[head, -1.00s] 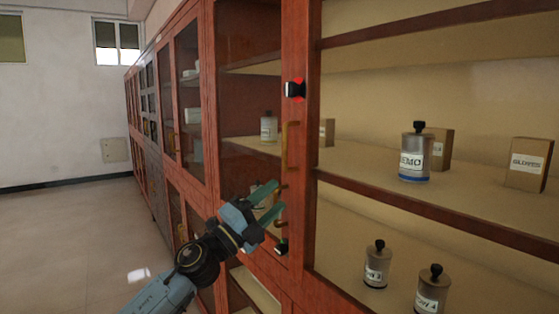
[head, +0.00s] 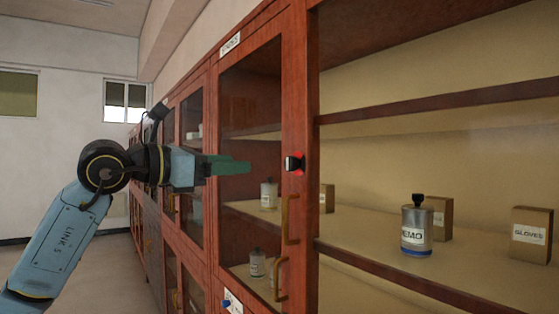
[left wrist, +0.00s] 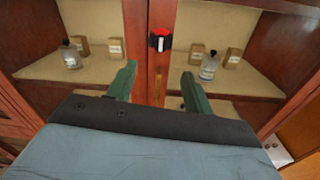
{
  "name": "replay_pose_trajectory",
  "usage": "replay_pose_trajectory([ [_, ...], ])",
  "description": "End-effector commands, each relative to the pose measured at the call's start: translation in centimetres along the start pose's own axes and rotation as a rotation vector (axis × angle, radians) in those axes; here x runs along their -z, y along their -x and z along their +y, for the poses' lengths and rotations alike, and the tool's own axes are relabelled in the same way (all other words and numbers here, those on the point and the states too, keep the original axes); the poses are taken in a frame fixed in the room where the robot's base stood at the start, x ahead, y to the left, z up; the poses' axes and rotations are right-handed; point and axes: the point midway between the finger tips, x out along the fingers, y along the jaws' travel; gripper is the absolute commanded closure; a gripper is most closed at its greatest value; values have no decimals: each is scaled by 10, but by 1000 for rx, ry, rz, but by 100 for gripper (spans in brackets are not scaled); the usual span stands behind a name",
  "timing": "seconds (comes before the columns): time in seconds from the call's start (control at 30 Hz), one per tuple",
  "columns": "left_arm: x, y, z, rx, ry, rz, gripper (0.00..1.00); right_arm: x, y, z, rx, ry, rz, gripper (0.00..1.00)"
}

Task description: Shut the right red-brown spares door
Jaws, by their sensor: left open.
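The red-brown cabinet fills the right of the head view. Its glazed door (head: 250,110) beside the central upright looks closed, with a brass handle (head: 291,220). Right of the upright (head: 303,110) the shelves are uncovered, with no door across them. A swung-out right door cannot be made out for certain; a red-brown panel (left wrist: 294,50) stands at the right edge of the left wrist view. My left gripper (head: 228,166) is open and empty in front of the glazed door, left of a black-and-red catch (head: 294,163). My right gripper is not in view.
A canister (head: 417,226) and a box labelled GLOVES (head: 531,233) stand on the open shelf. Smaller jars show behind the glass. A second brass handle (head: 281,280) is lower down. Clear floor (head: 100,275) lies to the left.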

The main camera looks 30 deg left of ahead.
Motion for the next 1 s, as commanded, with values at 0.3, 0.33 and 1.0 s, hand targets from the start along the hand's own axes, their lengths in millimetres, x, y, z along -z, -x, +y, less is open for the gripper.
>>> replay_pose_trajectory([
  [0.3, -5, -67, -2, 7, 5, -3, 49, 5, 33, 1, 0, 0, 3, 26],
  [0.33, -5, -73, -1, 7, 5, -3, 49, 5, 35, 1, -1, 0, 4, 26],
  [1.0, 0, -119, -2, 4, 1, -2, 49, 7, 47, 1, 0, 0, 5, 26],
])
